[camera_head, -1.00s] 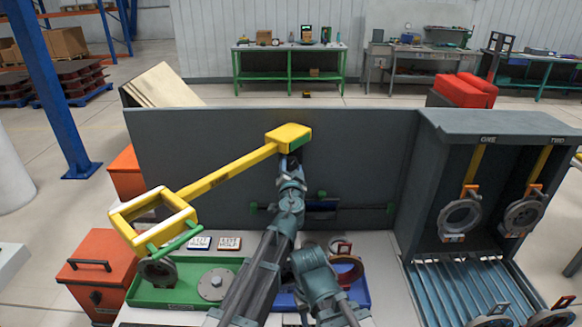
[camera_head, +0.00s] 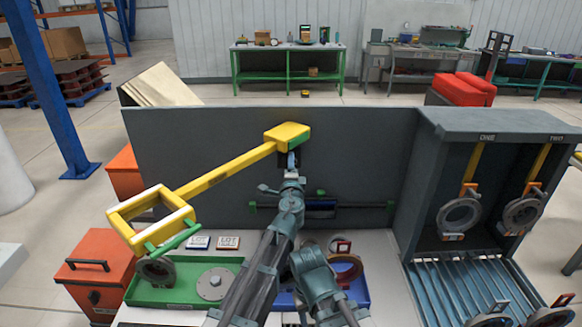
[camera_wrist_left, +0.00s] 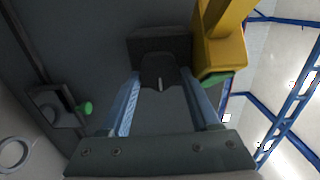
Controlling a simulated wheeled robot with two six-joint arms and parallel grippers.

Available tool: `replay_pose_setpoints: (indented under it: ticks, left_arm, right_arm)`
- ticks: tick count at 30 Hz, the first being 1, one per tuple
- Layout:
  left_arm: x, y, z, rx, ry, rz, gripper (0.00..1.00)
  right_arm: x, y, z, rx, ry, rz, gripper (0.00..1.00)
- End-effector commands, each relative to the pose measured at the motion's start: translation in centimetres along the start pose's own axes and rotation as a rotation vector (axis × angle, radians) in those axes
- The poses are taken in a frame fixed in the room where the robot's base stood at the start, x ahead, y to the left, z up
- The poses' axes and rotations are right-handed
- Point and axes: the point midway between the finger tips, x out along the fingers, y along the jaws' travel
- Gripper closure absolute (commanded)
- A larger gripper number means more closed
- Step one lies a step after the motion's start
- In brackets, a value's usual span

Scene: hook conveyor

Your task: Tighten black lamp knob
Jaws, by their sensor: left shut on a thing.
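The yellow lamp (camera_head: 226,172) reaches out from the top of the grey panel, with its square frame head (camera_head: 150,215) at the lower left. Its mounting block shows at the upper right of the left wrist view (camera_wrist_left: 222,50). The black knob (camera_wrist_left: 160,72) sits beside that block on the panel. My left gripper (camera_head: 291,160) is just below the lamp's block. In the left wrist view its two blue fingers (camera_wrist_left: 160,90) stand either side of the knob and are shut on it. The knob is mostly hidden in the head view.
The grey panel (camera_head: 210,150) stands behind the bench. A green tray (camera_head: 175,293) with round parts is at left, a blue tray (camera_head: 357,292) at right. A grey hook rack (camera_head: 425,180) with hanging rings stands on the right. An orange box (camera_head: 98,270) is at far left.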

Motion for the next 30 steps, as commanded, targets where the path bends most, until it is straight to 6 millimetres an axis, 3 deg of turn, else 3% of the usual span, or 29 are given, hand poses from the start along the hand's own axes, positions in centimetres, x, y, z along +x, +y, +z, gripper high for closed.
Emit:
replay_pose_setpoints:
  ticks: [30]
  left_arm:
    - [-0.20, 0.64, 0.22, 0.962, 0.003, 0.000, 0.93]
  right_arm:
    - [0.62, -0.06, -0.04, 0.000, 0.000, 0.000, 0.50]
